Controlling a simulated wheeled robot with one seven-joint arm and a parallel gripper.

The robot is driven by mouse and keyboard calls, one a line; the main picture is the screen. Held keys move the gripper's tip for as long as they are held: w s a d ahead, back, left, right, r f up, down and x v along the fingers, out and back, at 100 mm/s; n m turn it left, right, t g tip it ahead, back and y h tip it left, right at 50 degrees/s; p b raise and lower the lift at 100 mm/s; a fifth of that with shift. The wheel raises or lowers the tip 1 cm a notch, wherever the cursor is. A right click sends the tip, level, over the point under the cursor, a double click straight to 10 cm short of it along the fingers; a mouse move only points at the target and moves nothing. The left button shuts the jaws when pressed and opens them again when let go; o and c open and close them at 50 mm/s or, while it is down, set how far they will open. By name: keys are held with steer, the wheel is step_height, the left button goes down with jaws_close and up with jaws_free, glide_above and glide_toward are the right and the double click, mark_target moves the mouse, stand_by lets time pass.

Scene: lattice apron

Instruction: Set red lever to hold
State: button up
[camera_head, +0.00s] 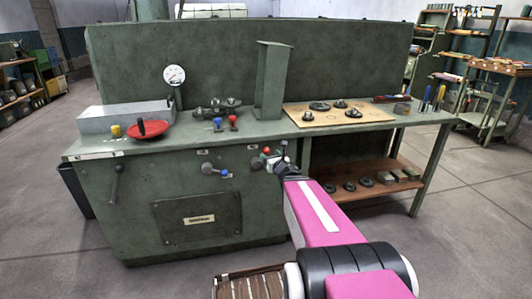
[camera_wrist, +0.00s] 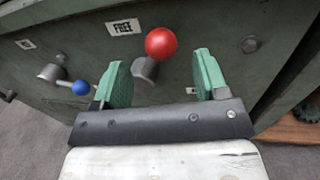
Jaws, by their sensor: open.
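The red lever has a round red ball (camera_wrist: 160,43) on a grey hub (camera_wrist: 145,70) on the green machine front. A white label reading FREE (camera_wrist: 123,27) is just up and left of the ball in the wrist view. My gripper (camera_wrist: 161,76) is open and empty, its green pads on either side of the lever, with no clear contact. In the head view my gripper (camera_head: 274,161) is at the machine's front panel, beside the small red ball (camera_head: 266,150). I see no readable hold label; a small pale patch near the right pad is mostly hidden.
A lever with a blue ball (camera_wrist: 80,87) sticks out left of my gripper. A round dark fitting (camera_wrist: 250,44) is at right. The bench top (camera_head: 210,137) overhangs the panel and carries a red handwheel (camera_head: 148,128). A lower shelf (camera_head: 350,192) is to the right.

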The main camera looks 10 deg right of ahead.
mark_target(268, 153)
steer(key=w, duration=0.3)
steer(key=w+a, duration=0.1)
steer(key=w, duration=0.1)
